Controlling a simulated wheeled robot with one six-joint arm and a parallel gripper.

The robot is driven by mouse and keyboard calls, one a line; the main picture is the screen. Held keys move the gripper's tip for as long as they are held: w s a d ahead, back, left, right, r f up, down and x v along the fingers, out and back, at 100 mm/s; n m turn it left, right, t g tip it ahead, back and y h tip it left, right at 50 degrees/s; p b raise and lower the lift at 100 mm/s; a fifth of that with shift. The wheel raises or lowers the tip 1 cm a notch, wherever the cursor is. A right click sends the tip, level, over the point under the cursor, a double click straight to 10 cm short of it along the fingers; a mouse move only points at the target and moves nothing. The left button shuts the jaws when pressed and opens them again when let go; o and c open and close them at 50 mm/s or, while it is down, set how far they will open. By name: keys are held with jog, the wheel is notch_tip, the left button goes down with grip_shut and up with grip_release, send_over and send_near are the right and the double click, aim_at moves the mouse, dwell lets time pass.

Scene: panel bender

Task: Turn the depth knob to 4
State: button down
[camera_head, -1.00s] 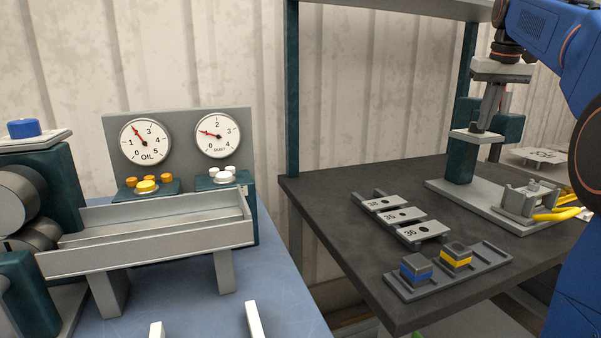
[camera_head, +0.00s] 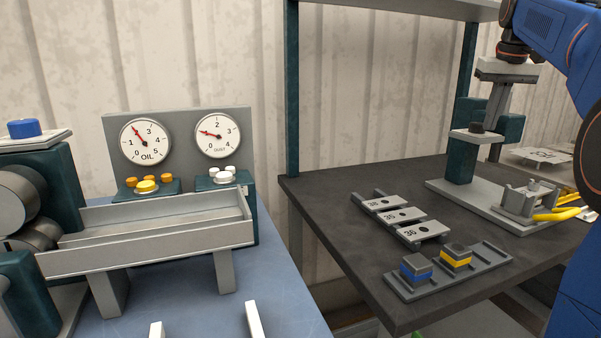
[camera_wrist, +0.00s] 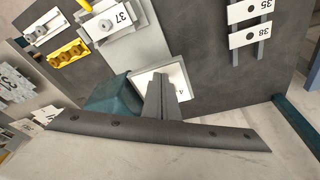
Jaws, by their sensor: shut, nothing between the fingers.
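The depth knob (camera_head: 477,128) is a small dark knob on a pale plate atop the teal post (camera_head: 461,160) in the head view. My gripper (camera_head: 496,120) is shut and empty, just right of the knob in that view, with its lower end hard to separate from the grey column behind. In the wrist view my shut fingers (camera_wrist: 160,82) stand over the pale dial plate (camera_wrist: 178,76), where a "4" shows to their right. The fingers hide the knob there, so its setting and any contact cannot be told.
The teal post (camera_wrist: 112,96) stands beside my fingers. A plate marked 37 (camera_wrist: 108,22) and yellow-handled parts (camera_head: 556,214) lie close by. Plates marked 35, 36 and 38 sit in a rack (camera_head: 376,194). Blue and yellow blocks stand in a tray (camera_head: 490,254).

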notch_tip(320, 180, up, 6)
dwell(0.6)
